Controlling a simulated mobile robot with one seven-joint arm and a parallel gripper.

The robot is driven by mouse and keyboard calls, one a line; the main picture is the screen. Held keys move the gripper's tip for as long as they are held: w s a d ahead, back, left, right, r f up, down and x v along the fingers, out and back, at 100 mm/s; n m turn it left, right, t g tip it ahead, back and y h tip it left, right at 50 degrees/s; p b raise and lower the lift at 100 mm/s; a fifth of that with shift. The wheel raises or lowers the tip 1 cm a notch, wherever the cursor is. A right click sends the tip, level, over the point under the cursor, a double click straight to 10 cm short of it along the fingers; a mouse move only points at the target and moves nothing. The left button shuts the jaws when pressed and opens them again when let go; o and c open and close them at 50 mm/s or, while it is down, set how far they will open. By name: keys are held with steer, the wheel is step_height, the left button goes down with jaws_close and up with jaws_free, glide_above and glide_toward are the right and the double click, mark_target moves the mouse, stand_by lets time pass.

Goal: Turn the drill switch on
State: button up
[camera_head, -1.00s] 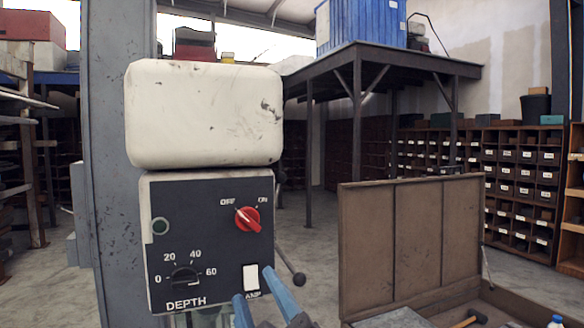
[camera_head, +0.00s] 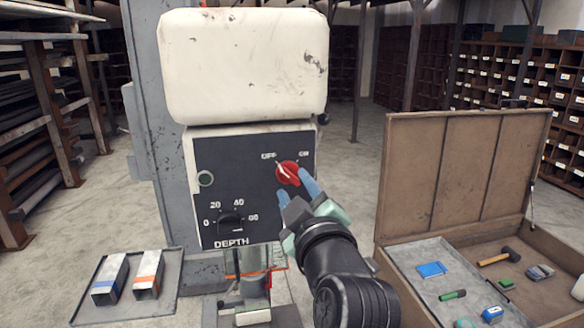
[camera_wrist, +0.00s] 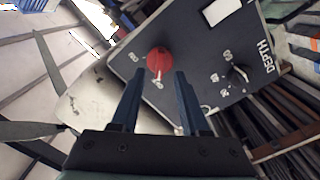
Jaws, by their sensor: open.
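The red drill switch (camera_head: 288,173) is a round knob with a pointer, on the dark control panel of the drill (camera_head: 245,70), between the OFF and ON labels. Its pointer is tilted toward the upper left, on the OFF side. It also shows in the wrist view (camera_wrist: 159,62), just beyond the fingertips. My gripper (camera_head: 296,189) is open, with blue fingers reaching up to the panel close below and beside the knob. In the wrist view my gripper (camera_wrist: 158,80) has its two fingers apart, with the knob lying ahead between them. Whether a fingertip touches the knob I cannot tell.
An open wooden case (camera_head: 450,185) with tools stands at right. A tray (camera_head: 172,300) with two metal blocks is at lower left. Shelves line the back.

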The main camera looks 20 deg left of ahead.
mark_target(290, 178)
steer(key=shift+p+x, duration=0.45)
steer(key=shift+x, duration=1.05)
jaws_close()
